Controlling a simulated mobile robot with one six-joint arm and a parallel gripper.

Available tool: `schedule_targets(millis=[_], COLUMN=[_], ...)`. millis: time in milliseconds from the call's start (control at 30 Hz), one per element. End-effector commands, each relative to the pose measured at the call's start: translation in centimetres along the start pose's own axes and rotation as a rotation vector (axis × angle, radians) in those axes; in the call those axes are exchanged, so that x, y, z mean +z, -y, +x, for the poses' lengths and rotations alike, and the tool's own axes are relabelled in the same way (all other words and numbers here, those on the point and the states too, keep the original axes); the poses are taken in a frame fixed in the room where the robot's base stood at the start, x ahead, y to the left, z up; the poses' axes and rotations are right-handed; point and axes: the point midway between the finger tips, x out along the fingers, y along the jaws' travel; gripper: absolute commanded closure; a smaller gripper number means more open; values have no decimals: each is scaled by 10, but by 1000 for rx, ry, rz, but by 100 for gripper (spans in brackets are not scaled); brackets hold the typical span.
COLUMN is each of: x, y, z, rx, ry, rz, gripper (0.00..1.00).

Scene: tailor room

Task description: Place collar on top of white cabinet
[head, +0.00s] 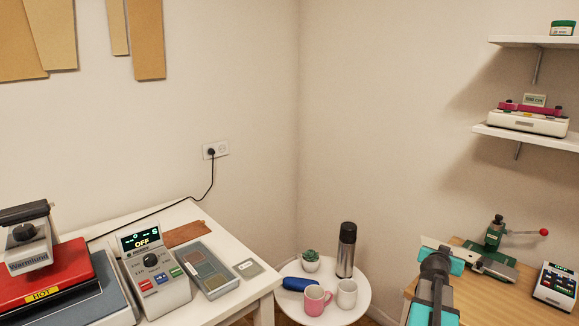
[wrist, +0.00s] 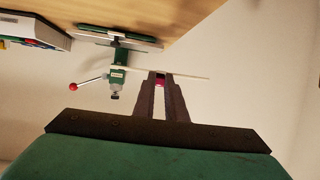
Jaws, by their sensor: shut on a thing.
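My gripper (head: 440,254) is at the lower right of the head view, in front of the wooden bench. It is shut on a thin, pale, flat strip, likely the collar (head: 428,242), held crosswise at the fingertips. In the wrist view the collar (wrist: 192,76) shows edge-on, sticking out on both sides of my gripper (wrist: 160,80). A small pink patch shows between the fingers; I cannot tell what it is. I cannot make out a white cabinet in either view.
A green press with a red-knobbed lever (head: 495,235) and a control box (head: 556,285) stand on the wooden bench (head: 490,300). A round white table (head: 318,305) holds mugs, a flask and a plant. A white table (head: 262,284) with a heat press is at left. Wall shelves (head: 540,140) are at right.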

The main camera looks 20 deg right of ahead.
Motion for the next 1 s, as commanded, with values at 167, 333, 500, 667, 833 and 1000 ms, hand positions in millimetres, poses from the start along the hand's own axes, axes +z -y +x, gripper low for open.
schedule_targets(millis=[167, 333, 500, 667, 833, 1000], x=[-9, -16, -21, -24, -26, -27], y=[60, 112, 162, 209, 256, 302], z=[-14, -31, -52, -74, -101, -131], rx=[-69, -129, -189, -244, -303, -365], ry=[-1, -1, -1, -1, 0, -1], rz=[-27, -53, -77, -100, -125, -149], gripper=[100, 100, 100, 100, 100, 100])
